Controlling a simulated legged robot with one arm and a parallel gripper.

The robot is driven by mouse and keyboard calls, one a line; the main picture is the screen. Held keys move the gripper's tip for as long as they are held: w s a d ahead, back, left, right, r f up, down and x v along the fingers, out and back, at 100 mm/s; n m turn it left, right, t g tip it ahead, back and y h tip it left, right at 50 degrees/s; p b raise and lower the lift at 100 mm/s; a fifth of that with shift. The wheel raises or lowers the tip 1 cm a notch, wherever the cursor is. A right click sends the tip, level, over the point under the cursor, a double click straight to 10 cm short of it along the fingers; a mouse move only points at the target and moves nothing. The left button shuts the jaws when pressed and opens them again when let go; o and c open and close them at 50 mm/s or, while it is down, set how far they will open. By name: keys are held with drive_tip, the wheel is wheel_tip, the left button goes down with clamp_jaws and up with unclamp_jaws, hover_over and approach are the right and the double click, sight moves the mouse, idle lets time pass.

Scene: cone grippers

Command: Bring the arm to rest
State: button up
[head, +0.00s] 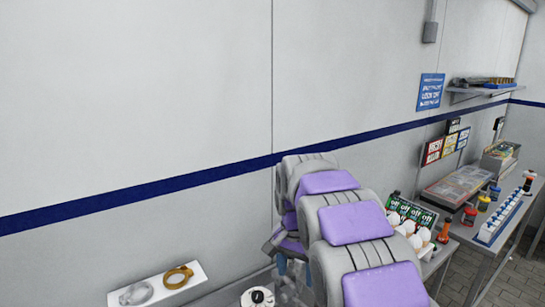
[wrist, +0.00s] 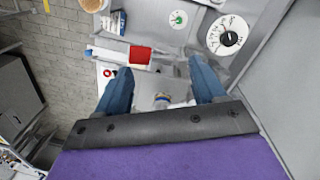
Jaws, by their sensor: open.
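My arm, grey with purple pads, rises in the lower middle of the head view and hides part of the bench behind it. My gripper shows in the wrist view (wrist: 160,68) as two blue fingers set wide apart on a dark bar. It is open, and I see nothing clamped between the fingers. In the head view only a little blue of the gripper shows, low beside the arm, mostly hidden.
A white board with two rings (head: 157,287) and a round dial (head: 257,297) lie low in the head view. Egg-like white objects (head: 409,230) stand right of my arm. Benches with jars (head: 483,203) run along the right wall. A shelf (head: 482,90) hangs above.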

drive_tip(key=s+d+f+n+b, duration=0.1)
drive_tip(key=s+d+f+n, duration=0.1)
drive_tip(key=s, duration=1)
drive_tip(key=s+d+f+n+b, duration=0.2)
drive_tip(key=s+d+f, duration=0.1)
drive_tip(key=s, duration=1)
drive_tip(key=s+d+f+n+g+b, duration=0.1)
drive_tip(key=s+f, duration=0.4)
drive_tip(key=s, duration=0.7)
drive_tip(key=shift+s+d+n+b, duration=0.3)
drive_tip(key=shift+d+n, duration=0.4)
drive_tip(key=shift+d, duration=0.45)
